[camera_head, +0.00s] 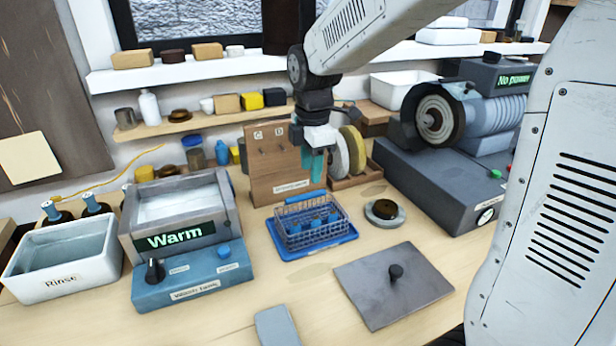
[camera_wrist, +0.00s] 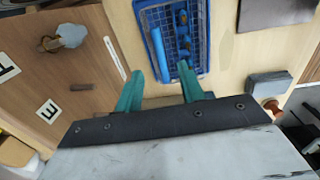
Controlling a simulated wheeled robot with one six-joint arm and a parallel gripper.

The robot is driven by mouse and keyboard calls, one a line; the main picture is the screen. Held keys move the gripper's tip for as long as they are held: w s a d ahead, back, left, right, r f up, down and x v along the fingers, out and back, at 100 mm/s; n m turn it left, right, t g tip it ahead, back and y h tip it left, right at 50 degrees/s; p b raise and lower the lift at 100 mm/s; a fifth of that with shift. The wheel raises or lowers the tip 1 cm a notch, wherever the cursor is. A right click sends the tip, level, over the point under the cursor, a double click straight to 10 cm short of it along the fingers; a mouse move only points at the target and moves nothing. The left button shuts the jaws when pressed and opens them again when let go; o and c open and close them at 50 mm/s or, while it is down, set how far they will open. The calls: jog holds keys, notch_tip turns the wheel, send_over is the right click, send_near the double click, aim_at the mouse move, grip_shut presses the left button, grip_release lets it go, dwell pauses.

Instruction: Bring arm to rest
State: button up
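My arm reaches in from the upper right in the head view, with my gripper (camera_head: 317,165) pointing down in front of the wooden peg board (camera_head: 270,185), above and behind the blue wire basket (camera_head: 296,238). In the wrist view, the two teal fingers of my gripper (camera_wrist: 159,72) stand apart with nothing visible between them. The basket (camera_wrist: 184,48) lies beyond the fingertips there. It holds several small parts and sits on a blue tray (camera_head: 317,252).
The warm wash tank (camera_head: 187,285) and rinse tub (camera_head: 62,270) stand left. A grey machine (camera_head: 440,165) marked "No power" stands right. A grey plate with a knob (camera_head: 385,295) lies in front, beside a small round dish (camera_head: 384,219). Shelves (camera_head: 240,72) line the wall behind.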

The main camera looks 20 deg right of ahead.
jog(key=shift+r, duration=0.35)
jog(key=shift+s+m, duration=0.1)
jog(key=shift+m, duration=0.5)
jog(key=s+d+r+m, duration=0.1)
jog(key=s+m, duration=0.7)
jog(key=s, duration=0.5)
jog(key=s+d+r+m, duration=0.1)
jog(key=s+r+m, duration=0.1)
jog(key=s+m, duration=0.6)
jog(key=s, duration=0.5)
jog(key=shift+s+m+t, duration=0.15)
jog(key=shift+m+t, duration=0.25)
